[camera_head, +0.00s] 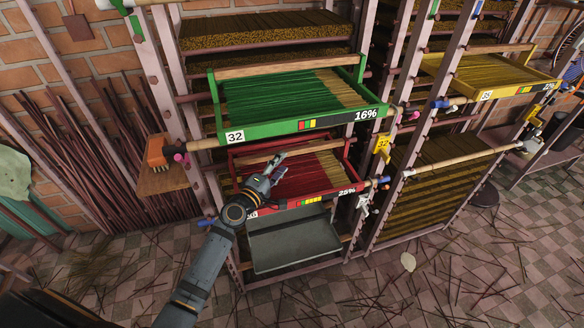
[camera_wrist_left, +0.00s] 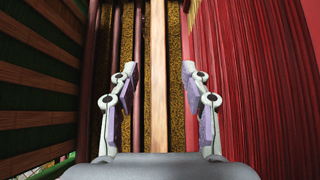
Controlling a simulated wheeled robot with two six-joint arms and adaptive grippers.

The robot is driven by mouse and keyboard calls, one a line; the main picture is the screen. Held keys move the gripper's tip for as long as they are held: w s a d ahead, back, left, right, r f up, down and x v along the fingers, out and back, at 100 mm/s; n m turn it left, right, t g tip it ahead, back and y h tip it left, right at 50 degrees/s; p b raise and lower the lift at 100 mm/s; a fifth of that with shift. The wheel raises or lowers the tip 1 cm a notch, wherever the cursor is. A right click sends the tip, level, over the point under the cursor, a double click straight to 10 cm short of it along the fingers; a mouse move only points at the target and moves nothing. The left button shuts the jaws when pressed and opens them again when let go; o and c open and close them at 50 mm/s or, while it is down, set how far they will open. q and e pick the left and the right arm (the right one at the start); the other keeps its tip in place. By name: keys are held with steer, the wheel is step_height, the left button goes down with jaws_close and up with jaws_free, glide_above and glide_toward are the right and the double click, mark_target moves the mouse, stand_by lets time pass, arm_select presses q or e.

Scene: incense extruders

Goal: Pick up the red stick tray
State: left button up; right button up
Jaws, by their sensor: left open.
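The red stick tray (camera_head: 325,197) sits in the rack below the green tray, with red sticks, a wooden bar at its back and a "25%" label on its front. My left gripper (camera_head: 279,166) reaches over the tray's left part and hides some of its sticks and front corner. It is open and empty. In the left wrist view, a pale wooden bar (camera_wrist_left: 158,75) runs between the open fingers of the gripper (camera_wrist_left: 157,70), apart from both. The red sticks (camera_wrist_left: 240,90) lie to the right there. I cannot tell the fingers' depth to the bar. My right gripper is not in view.
The green tray (camera_head: 275,127) marked "32" and "16%" sits just above the red one. A grey metal tray (camera_head: 300,245) is just below. A yellow tray (camera_head: 510,91) is in the rack on the right. Rack posts stand on both sides. Loose sticks litter the tiled floor.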

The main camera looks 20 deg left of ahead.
mark_target(289, 155)
arm_select(q)
steer(key=shift+x, duration=0.8)
steer(key=shift+w+d+f, duration=0.1)
steer(key=shift+w+f, duration=0.1)
steer(key=shift+r, duration=0.1)
steer(key=shift+w+r, duration=0.2)
steer(key=shift+w, duration=0.1)
steer(key=x, duration=0.4)
steer(key=shift+w, duration=0.3)
steer(key=shift+s, duration=0.1)
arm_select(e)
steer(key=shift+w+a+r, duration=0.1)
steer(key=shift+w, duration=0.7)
arm_select(q)
steer(key=shift+c, duration=0.9)
jaws_close()
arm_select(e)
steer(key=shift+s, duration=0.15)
